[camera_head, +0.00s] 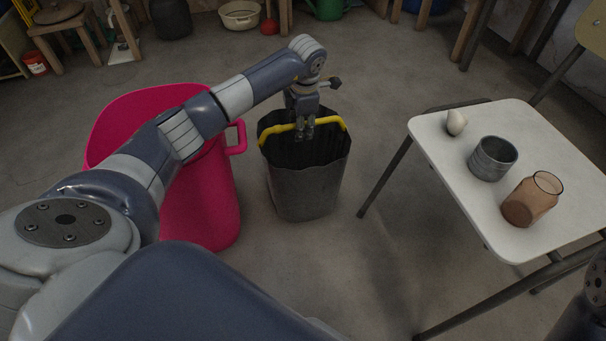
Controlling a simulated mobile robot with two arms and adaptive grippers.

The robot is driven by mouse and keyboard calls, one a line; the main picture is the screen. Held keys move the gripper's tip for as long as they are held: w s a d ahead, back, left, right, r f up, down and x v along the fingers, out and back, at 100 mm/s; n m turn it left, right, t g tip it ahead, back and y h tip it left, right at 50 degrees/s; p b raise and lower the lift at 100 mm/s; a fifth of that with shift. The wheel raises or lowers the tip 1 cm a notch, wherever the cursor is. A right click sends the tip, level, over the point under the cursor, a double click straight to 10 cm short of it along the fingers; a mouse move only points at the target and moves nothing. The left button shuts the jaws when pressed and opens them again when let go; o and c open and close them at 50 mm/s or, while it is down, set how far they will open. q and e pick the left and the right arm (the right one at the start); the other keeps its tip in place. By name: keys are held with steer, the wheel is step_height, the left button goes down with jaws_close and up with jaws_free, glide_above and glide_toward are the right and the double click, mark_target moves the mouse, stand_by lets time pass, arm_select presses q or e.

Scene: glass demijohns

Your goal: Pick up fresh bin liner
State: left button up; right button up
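I cannot make out a separate bin liner in the head view. A dark grey bucket (305,190) with a yellow handle (330,121) stands upright on the floor near the middle. Its inside is dark, and I cannot tell whether a liner is in it. My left gripper (304,135) points down over the bucket's mouth, at the middle of the yellow handle. Its fingers overlap the handle in the picture. They are too small to tell whether they grip it. My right gripper is out of view; only part of that arm shows at the lower right edge.
A tall pink tub (215,205) stands left of the bucket, partly behind my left arm. A white table (545,150) at the right holds a pale egg-shaped object (456,122), a grey pot (492,158) and a brown glass jar (530,200). Stools and containers line the back.

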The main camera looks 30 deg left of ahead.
arm_select(q)
steer(key=shift+f, duration=0.1)
jaws_close()
stand_by(0.4)
